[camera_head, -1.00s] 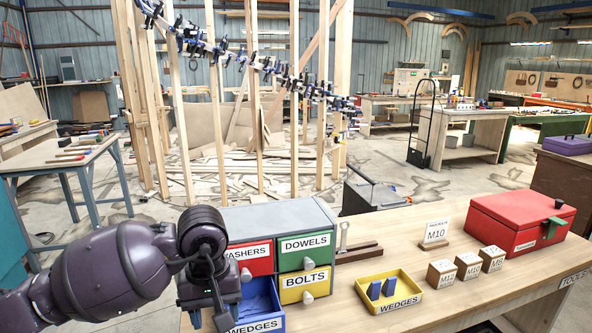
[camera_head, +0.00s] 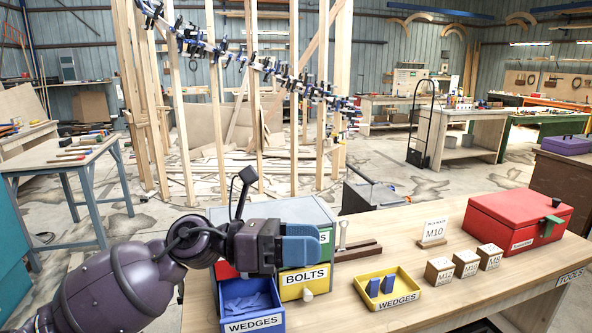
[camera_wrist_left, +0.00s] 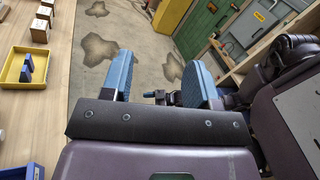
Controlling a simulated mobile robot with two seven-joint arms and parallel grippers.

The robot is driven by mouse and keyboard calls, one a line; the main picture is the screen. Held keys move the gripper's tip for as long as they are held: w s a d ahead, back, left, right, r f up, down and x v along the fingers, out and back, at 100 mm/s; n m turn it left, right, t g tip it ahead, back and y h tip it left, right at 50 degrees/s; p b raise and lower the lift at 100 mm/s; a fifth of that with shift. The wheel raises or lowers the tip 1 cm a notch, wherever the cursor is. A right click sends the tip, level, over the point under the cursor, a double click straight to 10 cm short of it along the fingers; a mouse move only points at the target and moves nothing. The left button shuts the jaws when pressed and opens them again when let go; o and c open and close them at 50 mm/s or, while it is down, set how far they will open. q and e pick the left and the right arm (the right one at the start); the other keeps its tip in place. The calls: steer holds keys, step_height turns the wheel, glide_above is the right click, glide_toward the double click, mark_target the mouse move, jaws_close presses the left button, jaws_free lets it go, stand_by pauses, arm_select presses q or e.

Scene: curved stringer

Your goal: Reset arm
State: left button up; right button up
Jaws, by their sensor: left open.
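My left arm reaches in from the left in the head view. Its gripper (camera_head: 302,245) is raised in front of the drawer cabinet (camera_head: 312,212), with blue fingers pointing right. In the left wrist view its two blue fingers (camera_wrist_left: 163,85) stand apart with nothing between them, above the floor. My right gripper is in neither view.
On the workbench (camera_head: 440,300) stand a yellow WEDGES tray (camera_head: 402,297) with two blue wedges, several labelled wooden blocks (camera_head: 466,262), an M10 sign (camera_head: 434,230) and a red toolbox (camera_head: 518,215). Wooden posts with clamps (camera_head: 270,68) stand behind. The front right of the bench is clear.

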arm_select(q)
steer(key=w+a+f+n+t, duration=0.1)
steer(key=w+a+n+t, duration=0.25)
steer(key=n+t, duration=0.65)
steer(key=w+a+f+n+t, duration=0.1)
steer(key=w+a+n+t, duration=0.3)
steer(key=n, duration=0.9)
steer(key=a+f+n+t+y, duration=0.5)
steer(key=a+f+n+y, duration=0.6)
steer(key=f+n, duration=0.5)
steer(key=s+a+f+n+g+y, duration=0.2)
steer(key=s+a+f+n, duration=0.1)
steer(key=s+f, duration=0.5)
steer(key=s+a+f+n+g+y, duration=0.2)
steer(key=s+a+f+n+y, duration=0.1)
steer(key=s+f, duration=0.5)
steer(key=s+a+f+n+g+y, duration=0.2)
steer(key=s+a+f+n, duration=0.2)
steer(key=s+f, duration=0.4)
steer(key=shift+a+f+n+g+y, duration=0.2)
steer(key=shift+f+n+g+y, duration=0.15)
steer(key=shift+n, duration=0.25)
